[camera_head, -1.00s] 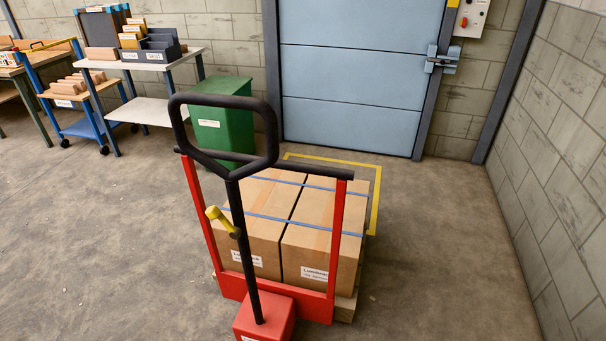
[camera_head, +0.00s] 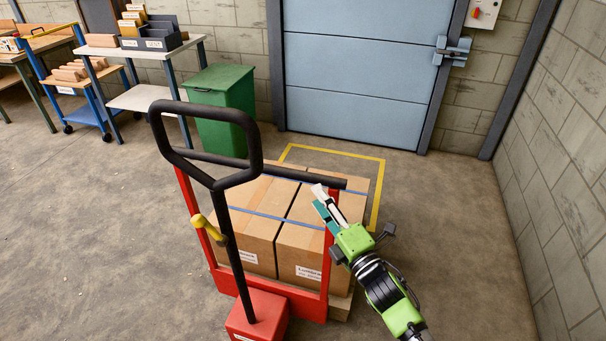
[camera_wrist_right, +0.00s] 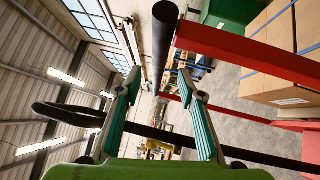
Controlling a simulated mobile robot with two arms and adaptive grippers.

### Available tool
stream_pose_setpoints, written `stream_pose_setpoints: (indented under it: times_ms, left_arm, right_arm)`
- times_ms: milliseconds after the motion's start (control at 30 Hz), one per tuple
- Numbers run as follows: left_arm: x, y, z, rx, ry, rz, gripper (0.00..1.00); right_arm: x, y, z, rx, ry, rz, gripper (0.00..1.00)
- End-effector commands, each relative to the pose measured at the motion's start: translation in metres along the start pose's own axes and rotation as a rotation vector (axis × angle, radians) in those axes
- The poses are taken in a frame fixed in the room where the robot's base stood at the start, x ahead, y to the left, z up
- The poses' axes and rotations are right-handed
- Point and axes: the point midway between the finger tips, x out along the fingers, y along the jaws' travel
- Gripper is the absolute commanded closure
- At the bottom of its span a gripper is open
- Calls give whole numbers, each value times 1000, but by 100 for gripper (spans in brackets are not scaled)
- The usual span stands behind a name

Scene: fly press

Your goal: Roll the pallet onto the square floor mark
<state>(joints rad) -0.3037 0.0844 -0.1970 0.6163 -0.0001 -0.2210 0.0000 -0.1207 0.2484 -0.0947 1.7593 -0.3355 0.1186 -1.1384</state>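A red pallet truck (camera_head: 329,250) with a black loop handle (camera_head: 205,108) and a black crossbar (camera_head: 300,177) stands in front of me. Behind its frame, strapped cardboard boxes (camera_head: 262,230) sit on a wooden pallet (camera_head: 340,306), mostly hidden. The yellow square floor mark (camera_head: 379,195) shows behind and right of the boxes; its near part is hidden. My right gripper (camera_head: 322,196) is at the crossbar's right end. In the right wrist view, its fingers (camera_wrist_right: 160,84) are apart, with the crossbar (camera_wrist_right: 163,45) ahead of the gap. My left gripper is out of view.
A green bin (camera_head: 224,105) stands left of the mark, beside a shelf table (camera_head: 150,62) and a blue trolley (camera_head: 90,108). A blue door (camera_head: 365,70) is behind the mark. A block wall (camera_head: 565,170) runs along the right. Floor at left is open.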

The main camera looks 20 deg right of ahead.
Motion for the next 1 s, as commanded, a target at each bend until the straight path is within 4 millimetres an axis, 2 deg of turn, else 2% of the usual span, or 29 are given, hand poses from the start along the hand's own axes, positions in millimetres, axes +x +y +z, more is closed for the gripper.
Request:
stream_pose_setpoints:
  times_ms: [33,200,400,500,700,933,1000]
  left_arm:
    - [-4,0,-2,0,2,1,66]
    - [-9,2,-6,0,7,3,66]
    - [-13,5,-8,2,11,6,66]
    - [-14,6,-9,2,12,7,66]
    - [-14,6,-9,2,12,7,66]
    - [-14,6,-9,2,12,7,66]
    - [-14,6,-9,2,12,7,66]
  right_arm:
    - [12,3,1,1,-1,3,64]
    - [45,3,0,2,-1,2,64]
    - [76,1,0,4,0,0,64]
    - [86,1,0,4,0,0,64]
    - [94,0,0,3,0,0,64]
    - [94,0,0,3,0,-1,64]
    - [94,0,0,3,0,-1,82]
